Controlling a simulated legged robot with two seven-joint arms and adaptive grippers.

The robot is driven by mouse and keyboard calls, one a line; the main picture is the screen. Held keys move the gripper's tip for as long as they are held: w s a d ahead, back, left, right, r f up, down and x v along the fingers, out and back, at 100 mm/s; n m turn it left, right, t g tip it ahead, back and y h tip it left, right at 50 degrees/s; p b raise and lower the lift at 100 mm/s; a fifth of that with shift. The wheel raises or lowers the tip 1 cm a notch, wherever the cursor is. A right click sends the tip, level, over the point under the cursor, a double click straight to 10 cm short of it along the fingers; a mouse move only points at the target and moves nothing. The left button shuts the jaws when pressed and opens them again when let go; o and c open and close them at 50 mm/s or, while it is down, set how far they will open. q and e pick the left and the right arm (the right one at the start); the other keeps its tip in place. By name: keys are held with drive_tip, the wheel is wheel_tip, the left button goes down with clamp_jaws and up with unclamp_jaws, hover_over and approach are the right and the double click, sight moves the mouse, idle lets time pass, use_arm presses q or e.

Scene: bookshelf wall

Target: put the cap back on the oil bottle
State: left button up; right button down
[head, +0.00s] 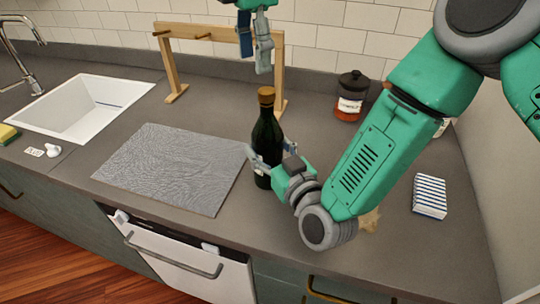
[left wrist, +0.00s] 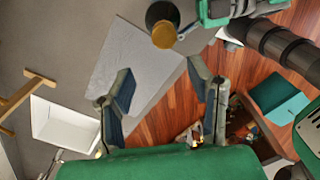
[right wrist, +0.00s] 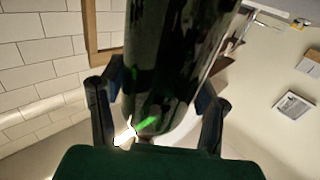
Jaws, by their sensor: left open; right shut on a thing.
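The dark green oil bottle (head: 264,140) stands upright on the counter, right of the grey mat. A brown, cork-coloured cap (head: 266,96) sits at the top of its neck; I cannot tell how firmly it is seated. In the left wrist view the cap (left wrist: 164,34) shows as a brown disc over the dark bottle (left wrist: 160,12). My right gripper (head: 268,164) is shut around the lower bottle, which fills the space between its fingers (right wrist: 165,110) in the right wrist view. My left gripper (head: 255,52) is open and empty above the cap, apart from it (left wrist: 164,100).
A wooden rack (head: 222,30) stands behind the bottle, close to my left gripper. A dark-lidded jar (head: 350,97) stands at the back right. A striped box (head: 430,196) lies at the right. The grey mat (head: 172,167) is bare, with a white sink (head: 85,107) beyond it.

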use_arm(q)
hover_over(257, 120)
drive_tip(key=a, duration=0.1)
wheel_tip(257, 120, down, 5)
use_arm(e)
drive_tip(key=shift+a+f, duration=0.1)
drive_tip(key=shift+a, duration=0.55)
use_arm(q)
drive_tip(key=shift+w+d+f, duration=0.15)
drive_tip(key=shift+w+f, duration=0.05)
drive_tip(key=shift+f, duration=0.6)
use_arm(e)
drive_tip(key=shift+d, duration=0.25)
use_arm(q)
drive_tip(key=shift+d, duration=0.35)
use_arm(e)
drive_tip(key=shift+d, duration=0.3)
use_arm(q)
drive_tip(key=shift+c, duration=0.5)
drive_tip(key=shift+a, duration=0.15)
drive_tip(key=c, duration=0.7)
drive_tip(key=shift+a, duration=0.1)
clamp_jaws()
use_arm(e)
drive_tip(key=shift+a, duration=0.15)
use_arm(q)
drive_tip(key=shift+a, duration=0.1)
use_arm(e)
drive_tip(key=shift+a, duration=0.1)
